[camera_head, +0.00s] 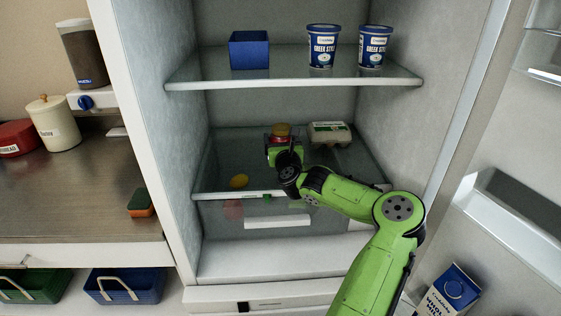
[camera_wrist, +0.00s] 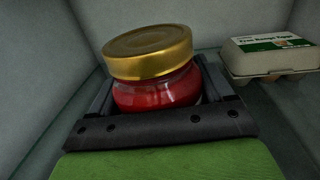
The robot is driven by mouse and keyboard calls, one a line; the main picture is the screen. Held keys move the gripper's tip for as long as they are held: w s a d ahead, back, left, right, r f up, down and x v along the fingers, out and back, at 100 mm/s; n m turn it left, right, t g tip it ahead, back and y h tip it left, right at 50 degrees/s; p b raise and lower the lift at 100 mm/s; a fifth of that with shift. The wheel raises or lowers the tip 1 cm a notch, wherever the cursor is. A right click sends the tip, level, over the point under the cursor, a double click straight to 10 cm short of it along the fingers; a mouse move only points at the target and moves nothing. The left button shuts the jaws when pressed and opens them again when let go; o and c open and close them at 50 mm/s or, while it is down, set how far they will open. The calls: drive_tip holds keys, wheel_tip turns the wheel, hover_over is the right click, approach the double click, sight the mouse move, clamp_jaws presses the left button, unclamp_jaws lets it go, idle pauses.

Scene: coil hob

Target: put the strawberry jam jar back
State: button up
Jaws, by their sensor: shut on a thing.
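The strawberry jam jar (camera_wrist: 157,88) has red contents and a gold lid, and fills the middle of the wrist view. In the head view the jar (camera_head: 281,130) is inside the open fridge, above the lower glass shelf (camera_head: 222,176), towards the back. My gripper (camera_wrist: 155,108) is shut on the jar, with a finger on each side of its body. In the wrist view the jar looks slightly tilted. The jar's base is hidden by my gripper, so I cannot tell whether it touches the shelf.
An egg carton (camera_head: 329,133) sits right of the jar on the same shelf. The upper shelf (camera_head: 290,82) holds a blue box (camera_head: 249,50) and two yogurt tubs (camera_head: 323,47). The shelf's left side is clear.

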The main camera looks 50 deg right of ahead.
wheel_tip(320, 180, down, 5)
drive_tip(key=b, duration=0.2)
drive_tip(key=shift+b, duration=0.35)
drive_tip(key=shift+r, duration=0.2)
drive_tip(key=shift+w, duration=0.1)
drive_tip(key=o, duration=1.4)
drive_tip(key=shift+f, duration=0.1)
drive_tip(key=shift+a+p, duration=0.1)
drive_tip(key=shift+p, duration=0.2)
drive_tip(key=p+v, duration=0.1)
drive_tip(key=v, duration=1.1)
